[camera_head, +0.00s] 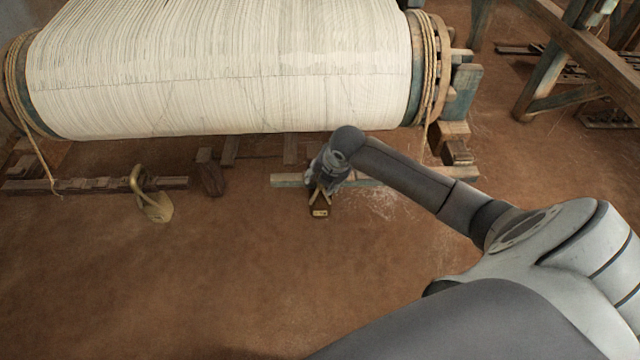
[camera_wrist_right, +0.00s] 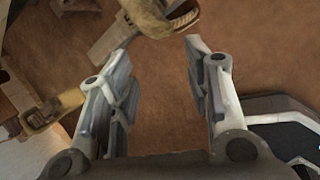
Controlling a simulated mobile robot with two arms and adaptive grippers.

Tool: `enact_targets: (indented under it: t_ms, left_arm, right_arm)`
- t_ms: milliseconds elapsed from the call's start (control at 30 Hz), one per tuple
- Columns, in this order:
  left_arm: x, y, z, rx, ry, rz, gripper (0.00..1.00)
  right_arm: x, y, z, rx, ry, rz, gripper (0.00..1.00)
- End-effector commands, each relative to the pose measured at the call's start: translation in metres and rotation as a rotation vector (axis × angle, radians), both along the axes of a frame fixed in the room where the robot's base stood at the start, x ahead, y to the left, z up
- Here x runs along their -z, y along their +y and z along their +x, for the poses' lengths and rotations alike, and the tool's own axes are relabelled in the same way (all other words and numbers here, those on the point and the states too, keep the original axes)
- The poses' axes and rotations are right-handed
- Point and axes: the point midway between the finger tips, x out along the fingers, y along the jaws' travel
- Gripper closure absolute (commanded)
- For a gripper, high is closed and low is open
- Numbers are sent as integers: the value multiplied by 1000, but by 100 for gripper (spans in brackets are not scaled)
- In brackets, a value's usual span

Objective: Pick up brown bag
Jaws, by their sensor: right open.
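My right gripper (camera_head: 319,195) points down near the floor in front of the loom's cloth roll. A small dark brown thing with a yellowish patch (camera_head: 319,211) shows right at its tips; I cannot tell if it is the bag. In the right wrist view my gripper (camera_wrist_right: 157,52) is open, with bare floor between its fingers. A brown, rough-surfaced thing with a tan curved edge (camera_wrist_right: 165,16), possibly the brown bag, lies just beyond the fingertips at the top edge, partly cut off. My left gripper is not in view.
The white cloth roll (camera_head: 220,70) stands close behind my right gripper, with low wooden beams (camera_head: 110,184) beneath. A tan thing with a loop handle (camera_head: 153,205) and a dark brown lump (camera_head: 211,178) lie to the left. The front floor (camera_head: 200,290) is clear.

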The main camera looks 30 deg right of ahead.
Motion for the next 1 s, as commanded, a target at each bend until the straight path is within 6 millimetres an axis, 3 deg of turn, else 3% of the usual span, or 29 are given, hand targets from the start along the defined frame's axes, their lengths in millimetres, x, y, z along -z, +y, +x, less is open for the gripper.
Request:
enact_targets:
  t_ms: [133,333,700,1000]
  left_arm:
    - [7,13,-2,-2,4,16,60]
    - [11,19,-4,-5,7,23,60]
    - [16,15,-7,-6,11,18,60]
    - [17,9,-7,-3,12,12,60]
  right_arm:
    - [-37,-19,16,-212,-9,-119,55]
    - [-58,-29,22,-357,-3,-196,55]
    - [-17,-33,43,-371,0,-202,55]
    - [2,-36,53,-369,0,-201,55]
